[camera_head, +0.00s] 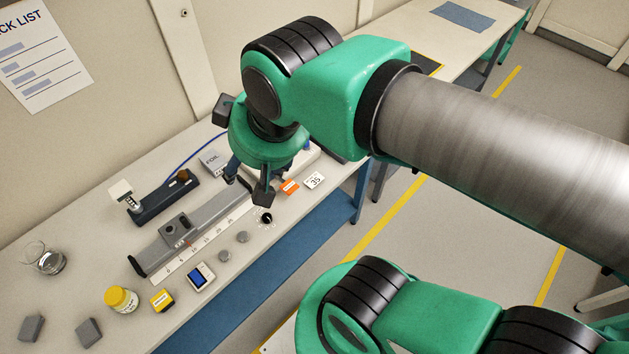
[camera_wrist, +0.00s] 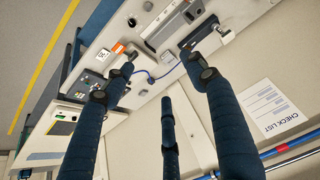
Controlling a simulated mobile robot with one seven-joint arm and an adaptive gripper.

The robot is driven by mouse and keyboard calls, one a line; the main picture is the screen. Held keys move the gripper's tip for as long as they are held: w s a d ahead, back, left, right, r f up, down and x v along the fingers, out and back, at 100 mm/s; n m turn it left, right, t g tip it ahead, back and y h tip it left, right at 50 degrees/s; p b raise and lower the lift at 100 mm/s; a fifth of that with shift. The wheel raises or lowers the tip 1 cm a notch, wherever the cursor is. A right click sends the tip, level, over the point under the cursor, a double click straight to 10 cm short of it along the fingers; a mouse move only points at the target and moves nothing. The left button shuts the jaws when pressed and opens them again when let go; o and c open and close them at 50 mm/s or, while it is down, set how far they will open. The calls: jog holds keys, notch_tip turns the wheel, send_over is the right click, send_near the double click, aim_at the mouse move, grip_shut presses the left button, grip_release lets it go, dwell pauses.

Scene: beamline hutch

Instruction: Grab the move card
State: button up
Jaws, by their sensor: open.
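Two small cards lie on the bench near its front edge: an orange and white one (camera_head: 289,187) and a white one marked 35 (camera_head: 314,180). I cannot read the word "move" on either. In the wrist view the orange card (camera_wrist: 118,48) and the white card (camera_wrist: 103,54) lie at the upper left, beyond the left finger. My gripper (camera_head: 248,182) is above the bench, just left of the cards in the head view, pointing down. Its dark fingers are spread apart (camera_wrist: 162,76) with nothing between them.
A grey rail with a printed scale (camera_head: 205,235) runs along the bench, with a black knob (camera_head: 266,218) beside it. A foil box (camera_head: 213,162) stands behind. Several small items, including a yellow-lidded jar (camera_head: 121,299), fill the left. A blue cable (camera_wrist: 163,72) lies below the fingers.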

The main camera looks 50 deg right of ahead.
jog(key=shift+w, duration=0.1)
jog(key=m+g, duration=0.6)
jog(key=m, duration=1.7)
send_over(315, 181)
notch_tip(315, 181, down, 34)
jog(key=shift+r, duration=0.1)
jog(key=shift+n, duration=0.3)
jog(key=shift+f+b, duration=0.9)
jog(key=shift+f, duration=3.4)
